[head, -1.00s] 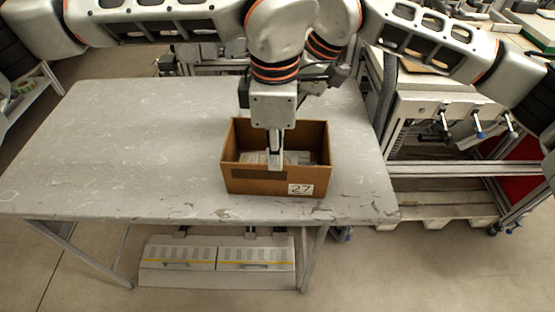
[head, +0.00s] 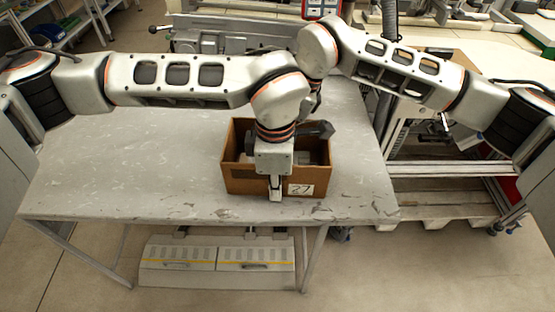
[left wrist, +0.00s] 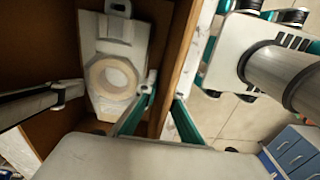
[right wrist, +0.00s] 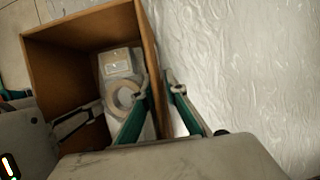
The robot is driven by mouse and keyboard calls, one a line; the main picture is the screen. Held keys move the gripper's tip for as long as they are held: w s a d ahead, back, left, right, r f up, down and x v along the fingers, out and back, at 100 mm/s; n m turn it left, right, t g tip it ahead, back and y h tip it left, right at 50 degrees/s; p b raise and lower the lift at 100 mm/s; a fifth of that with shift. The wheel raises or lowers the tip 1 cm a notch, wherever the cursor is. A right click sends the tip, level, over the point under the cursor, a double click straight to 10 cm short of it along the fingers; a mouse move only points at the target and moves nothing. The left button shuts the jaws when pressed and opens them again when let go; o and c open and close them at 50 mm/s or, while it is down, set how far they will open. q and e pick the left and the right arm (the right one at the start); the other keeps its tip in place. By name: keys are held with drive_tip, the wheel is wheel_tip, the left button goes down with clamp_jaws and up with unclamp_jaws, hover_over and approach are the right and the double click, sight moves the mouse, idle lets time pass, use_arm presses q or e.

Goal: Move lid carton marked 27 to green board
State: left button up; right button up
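The brown open-top carton marked 27 (head: 237,182) stands on the grey table, its label on the front wall. It also shows in the left wrist view (left wrist: 40,40) and right wrist view (right wrist: 75,35). Inside lie a grey-white object and a pale tape ring (left wrist: 111,79), also visible in the right wrist view (right wrist: 124,98). My left gripper (head: 276,190) is open astride the carton's front wall, one finger inside and one outside. My right gripper (right wrist: 163,88) is open astride the opposite wall, with a gap outside that wall; in the head view it is mostly hidden. No green board is identifiable.
The grey table (head: 110,170) is bare left of the carton. A grey two-panel unit (head: 215,262) sits on the floor below the table's front edge. A metal-framed bench (head: 440,175) and wooden pallet (head: 440,215) stand at right.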

use_arm(q)
drive_tip(key=shift+c, duration=0.5)
use_arm(e)
drive_tip(key=shift+c, duration=0.4)
use_arm(q)
clamp_jaws()
use_arm(e)
clamp_jaws()
use_arm(q)
drive_tip(key=shift+r, duration=0.15)
use_arm(e)
drive_tip(key=shift+r, duration=0.15)
